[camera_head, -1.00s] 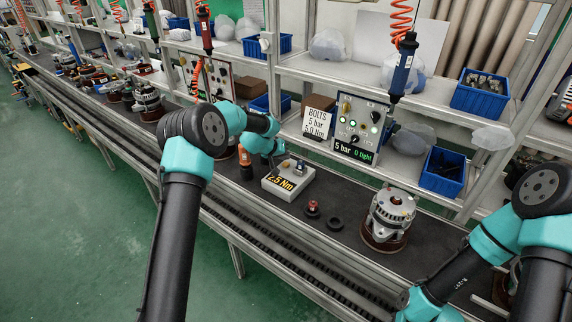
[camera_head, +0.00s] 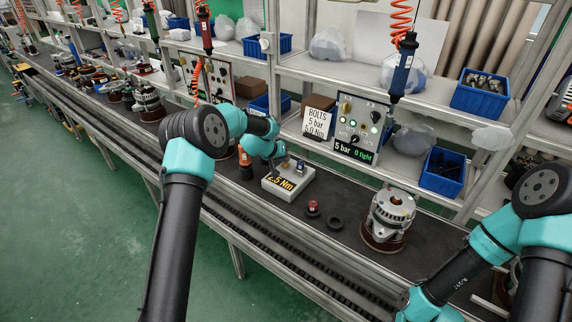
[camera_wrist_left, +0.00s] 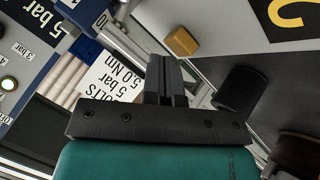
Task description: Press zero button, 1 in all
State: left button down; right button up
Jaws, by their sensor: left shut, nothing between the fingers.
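The grey torque tester (camera_head: 305,180) stands on the conveyor line and its display reads 2.5 Nm. My left gripper (camera_wrist_left: 164,62) is shut and empty. Its fingertips are close to the yellow button in that picture, with a visible gap. In the head view my left gripper (camera_head: 275,163) is small, at the tester's back left edge, and the button is hard to make out.
A control panel (camera_head: 361,125) reading "5 bar 0 tight" and a BOLTS sign (camera_head: 318,122) stand behind. An orange-and-dark tool (camera_head: 245,165) is left of the tester. A red-topped part (camera_head: 313,208), a black ring (camera_head: 335,224) and an alternator (camera_head: 390,215) sit to the right.

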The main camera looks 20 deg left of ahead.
pick_arm(q)
jog(key=shift+f, duration=0.35)
dwell(0.5)
jog(key=shift+r, duration=0.85)
jog(key=shift+r, duration=0.1)
jog(key=shift+r, duration=2.45)
